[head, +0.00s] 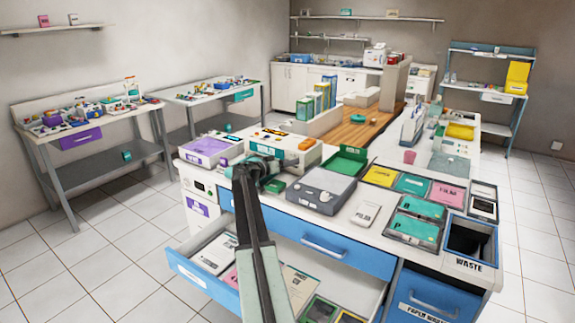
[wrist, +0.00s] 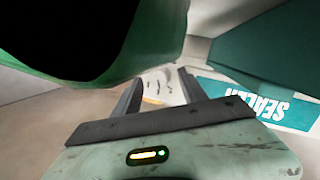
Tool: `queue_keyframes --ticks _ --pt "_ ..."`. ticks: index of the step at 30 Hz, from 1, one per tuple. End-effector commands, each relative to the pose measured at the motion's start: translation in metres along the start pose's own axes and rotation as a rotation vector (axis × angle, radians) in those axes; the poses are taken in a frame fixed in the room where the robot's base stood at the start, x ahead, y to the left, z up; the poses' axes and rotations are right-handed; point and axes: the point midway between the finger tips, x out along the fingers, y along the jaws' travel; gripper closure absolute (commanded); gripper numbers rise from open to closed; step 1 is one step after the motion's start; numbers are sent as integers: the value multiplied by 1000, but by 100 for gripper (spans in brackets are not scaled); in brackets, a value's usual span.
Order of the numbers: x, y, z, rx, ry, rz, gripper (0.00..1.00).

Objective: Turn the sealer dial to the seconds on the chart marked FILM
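A teal panel lettered SEALER (wrist: 262,103) fills the right of the wrist view, beside my gripper. In the head view a white machine with orange parts (head: 306,145) stands just beyond my gripper (head: 280,164), whose fingers are too small to make out there. In the wrist view my gripper (wrist: 160,82) has its two dark fingers apart, with a pale surface bearing dark marks beyond them. I cannot make out the dial or its setting. A pink pad lettered FILM (head: 447,193) lies on the right of the counter; I cannot read a seconds chart.
A grey device with a round top part (head: 323,188) and a green tray (head: 346,162) stand right of my arm. A lilac-topped box (head: 205,151) is at left. An open drawer (head: 200,276) juts out below my arm. A waste bin (head: 470,240) is at right.

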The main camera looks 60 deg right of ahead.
Motion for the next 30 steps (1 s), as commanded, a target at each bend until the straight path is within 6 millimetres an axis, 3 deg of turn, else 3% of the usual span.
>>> queue_keyframes --ticks 8,19,28,30 --pt "-9 0 0 1 -1 -1 51" --pt "-74 1 0 0 0 -1 51" --pt "-79 0 0 0 0 0 51" --pt "-90 -9 -1 -2 5 -15 51"
